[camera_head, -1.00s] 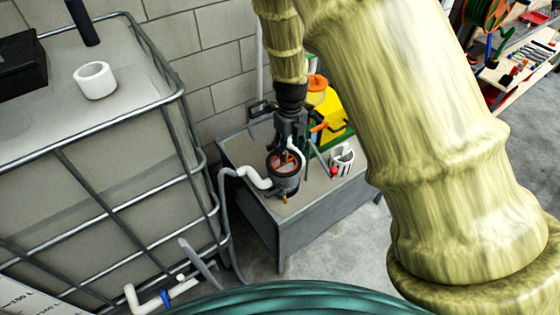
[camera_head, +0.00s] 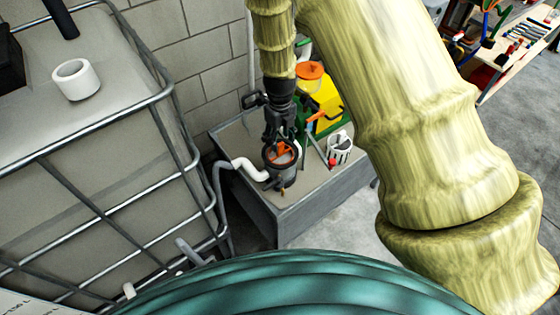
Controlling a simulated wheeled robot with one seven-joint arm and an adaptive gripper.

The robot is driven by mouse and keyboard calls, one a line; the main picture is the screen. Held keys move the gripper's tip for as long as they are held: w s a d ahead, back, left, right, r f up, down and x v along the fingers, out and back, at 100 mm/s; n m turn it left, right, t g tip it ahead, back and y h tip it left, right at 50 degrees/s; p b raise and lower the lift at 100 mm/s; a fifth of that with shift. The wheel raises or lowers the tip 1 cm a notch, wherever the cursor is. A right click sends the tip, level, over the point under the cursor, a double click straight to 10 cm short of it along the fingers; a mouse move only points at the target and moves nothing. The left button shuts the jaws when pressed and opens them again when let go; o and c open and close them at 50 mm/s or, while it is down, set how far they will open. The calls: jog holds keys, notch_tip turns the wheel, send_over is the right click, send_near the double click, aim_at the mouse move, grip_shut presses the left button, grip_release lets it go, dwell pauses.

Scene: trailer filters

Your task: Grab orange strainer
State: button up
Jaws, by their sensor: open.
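The orange strainer (camera_head: 283,153) sits inside the round dark filter housing (camera_head: 283,175) on the grey cabinet. Only part of its orange rim and inside shows. My gripper (camera_head: 282,138) points down right above the housing's opening, with its fingers apart. The fingers overlap the strainer in the picture, and I cannot tell whether they touch it. Nothing shows held between them.
A white pipe (camera_head: 249,169) joins the housing from the left. A yellow container (camera_head: 322,99) with an orange lid stands behind on the right, and a white slotted holder (camera_head: 340,147) stands to the right. A caged tank (camera_head: 80,165) fills the left side.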

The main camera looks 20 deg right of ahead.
aim_at(280, 144)
jog(key=shift+f+p, duration=0.5)
jog(key=shift+f, duration=2)
grip_shut()
